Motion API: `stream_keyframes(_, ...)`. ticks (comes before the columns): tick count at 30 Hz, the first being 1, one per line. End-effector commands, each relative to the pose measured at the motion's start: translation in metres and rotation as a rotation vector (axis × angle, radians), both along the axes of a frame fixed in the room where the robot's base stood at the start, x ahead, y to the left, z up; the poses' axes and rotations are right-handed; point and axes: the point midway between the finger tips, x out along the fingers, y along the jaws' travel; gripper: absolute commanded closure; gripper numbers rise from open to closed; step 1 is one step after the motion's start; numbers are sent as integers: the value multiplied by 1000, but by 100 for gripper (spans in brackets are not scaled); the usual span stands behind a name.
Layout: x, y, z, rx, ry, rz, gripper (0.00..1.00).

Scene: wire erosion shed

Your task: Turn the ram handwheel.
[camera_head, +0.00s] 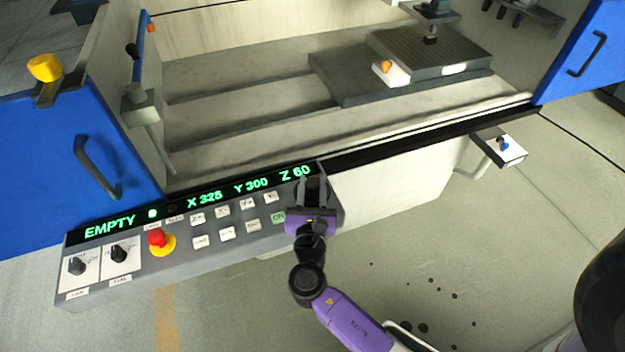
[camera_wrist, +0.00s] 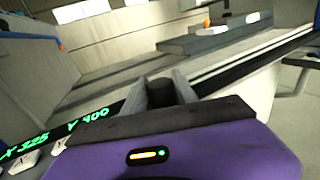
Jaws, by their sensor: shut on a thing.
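My purple gripper (camera_head: 315,192) is at the right end of the machine's control panel (camera_head: 190,255), in front of the green readout. Its fingers are shut on a dark round knob, the ram handwheel (camera_wrist: 159,92), which shows between the two grey fingers in the wrist view. The gripper (camera_wrist: 160,88) covers most of the wheel there. In the head view the wheel (camera_head: 312,186) is mostly hidden behind the fingers, so its turn angle cannot be read. The readout (camera_head: 195,203) shows EMPTY, X 325, Y 300, Z 60.
A red stop button (camera_head: 158,239), two dark selector knobs and several white buttons sit left of my gripper. Blue doors (camera_head: 75,150) flank the open machine bay. A grey block (camera_head: 430,50) lies on the bed. A small bracket (camera_head: 500,147) juts out at right. Floor in front is open.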

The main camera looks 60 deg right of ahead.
Motion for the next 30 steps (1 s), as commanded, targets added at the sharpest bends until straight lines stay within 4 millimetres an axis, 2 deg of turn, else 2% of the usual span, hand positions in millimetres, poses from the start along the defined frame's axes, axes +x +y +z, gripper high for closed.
stream_keyframes(15, 3, 0, 1, 0, -3, -338, 100)
stream_keyframes(30, 1, -1, 0, 1, -4, -424, 100)
